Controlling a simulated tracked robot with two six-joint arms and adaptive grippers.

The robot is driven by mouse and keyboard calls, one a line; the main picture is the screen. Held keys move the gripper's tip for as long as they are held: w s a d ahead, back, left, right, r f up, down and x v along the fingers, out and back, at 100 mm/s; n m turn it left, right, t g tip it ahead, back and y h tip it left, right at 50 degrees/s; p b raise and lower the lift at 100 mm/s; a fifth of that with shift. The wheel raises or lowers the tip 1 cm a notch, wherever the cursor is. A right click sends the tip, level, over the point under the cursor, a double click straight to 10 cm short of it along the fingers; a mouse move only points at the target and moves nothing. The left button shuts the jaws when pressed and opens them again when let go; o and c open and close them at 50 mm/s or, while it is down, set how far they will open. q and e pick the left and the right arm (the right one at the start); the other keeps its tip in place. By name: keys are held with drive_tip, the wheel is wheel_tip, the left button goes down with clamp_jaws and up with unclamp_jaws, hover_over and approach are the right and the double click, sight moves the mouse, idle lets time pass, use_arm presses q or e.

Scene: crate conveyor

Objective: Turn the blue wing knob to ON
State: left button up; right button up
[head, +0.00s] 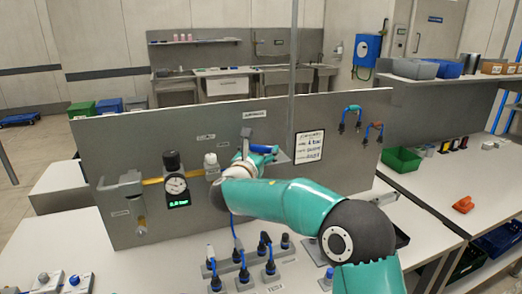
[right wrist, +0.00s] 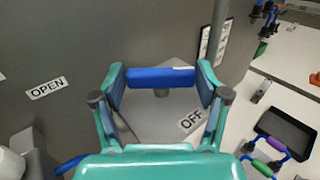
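The blue wing knob (right wrist: 160,77) is a blue bar on a grey mount on the upright panel (head: 110,150). A small white mark shows near the bar's right end in the right wrist view. My right gripper (right wrist: 162,80) has a finger at each end of the bar, and both fingers appear to touch it. In the head view the knob (head: 264,149) is partly hidden by my right gripper (head: 262,158). An OFF label (right wrist: 191,121) sits below right of the bar in the wrist view. No ON label is readable. My left gripper is out of view.
A gauge (head: 175,184) with a green display is left of my right arm. Several cables and plugs (head: 240,255) stand on the table below. An OPEN label (right wrist: 47,88) is on the panel. A green bin (head: 402,160) and an orange object (head: 463,204) are on the right counter.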

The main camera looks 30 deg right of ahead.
drive_tip(key=c, duration=0.5)
drive_tip(key=shift+s+f+n+t+y+b, duration=0.15)
drive_tip(key=shift+n+t+y+b, duration=0.4)
drive_tip(key=shift+b, duration=0.45)
drive_tip(key=n+t+y+b, duration=0.1)
drive_tip(key=y+b, duration=0.1)
drive_tip(key=b, duration=0.1)
drive_tip(key=n+t+y+b, duration=0.2)
drive_tip(key=b, duration=0.1)
drive_tip(key=n+t+y+b, duration=0.2)
drive_tip(key=y+b, duration=0.1)
drive_tip(key=b, duration=0.1)
drive_tip(key=shift+s+d+f, duration=0.15)
drive_tip(key=shift+d, duration=0.2)
drive_tip(key=shift+r+n+t+y+b, duration=0.25)
drive_tip(key=shift+n+y+b, duration=0.6)
drive_tip(key=shift+y+b, duration=0.2)
drive_tip(key=o, duration=1.1)
drive_tip(key=shift+o, duration=0.2)
